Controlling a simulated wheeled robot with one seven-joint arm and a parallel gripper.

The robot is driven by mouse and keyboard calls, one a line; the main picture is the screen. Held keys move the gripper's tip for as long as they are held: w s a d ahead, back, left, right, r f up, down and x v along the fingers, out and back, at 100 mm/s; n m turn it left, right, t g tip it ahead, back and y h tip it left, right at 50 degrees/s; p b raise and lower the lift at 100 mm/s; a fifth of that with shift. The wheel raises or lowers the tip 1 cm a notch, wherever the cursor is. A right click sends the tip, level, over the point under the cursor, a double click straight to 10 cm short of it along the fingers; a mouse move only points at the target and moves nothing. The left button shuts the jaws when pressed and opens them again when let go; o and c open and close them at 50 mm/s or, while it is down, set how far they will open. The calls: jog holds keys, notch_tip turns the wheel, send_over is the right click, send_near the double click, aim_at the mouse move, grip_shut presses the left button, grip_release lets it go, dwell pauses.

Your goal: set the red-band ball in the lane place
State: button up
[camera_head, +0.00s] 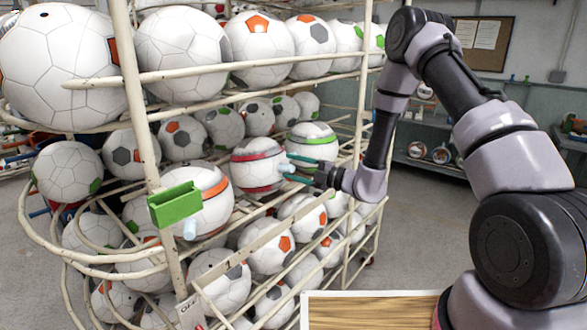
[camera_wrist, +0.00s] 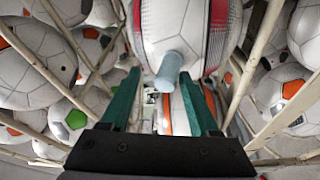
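The red-band ball (camera_head: 250,172) sits on the middle tier of the rack, between an orange-band ball (camera_head: 208,183) and a green-band ball (camera_head: 314,147). It is white with two red bands, and a pale blue stub (camera_wrist: 168,70) sticks out toward me. My gripper (camera_head: 302,168) is at the stub. In the wrist view my green fingers (camera_wrist: 160,75) are apart, with the stub between their tips and a gap at the left finger. The red-band ball (camera_wrist: 175,28) fills the top of that view. I cannot tell which spot is the lane place.
Cream rack rails (camera_head: 225,72) run above and below the ball. Several plain soccer balls fill the tiers around it. A green box (camera_head: 176,204) hangs on the front post, left of the orange-band ball. A wooden board (camera_head: 370,312) lies at the bottom. Grey floor is open behind my arm.

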jog(key=r+v, duration=0.1)
jog(key=v, duration=1.1)
jog(key=s+r+n+g+h, duration=0.5)
jog(key=s+r+n+g, duration=0.4)
jog(key=s+r+n, duration=0.95)
jog(key=s+d+r+n+t+h, duration=0.2)
jog(key=d+r+n+t+h, duration=0.2)
jog(key=d+n, duration=0.4)
jog(key=s+d+r+n+t+h, duration=0.1)
jog(key=d+r+n+t+h, duration=0.3)
jog(key=n, duration=0.9)
jog(key=d+h, duration=0.2)
jog(key=d, duration=0.2)
jog(key=shift+s+r+t, duration=0.4)
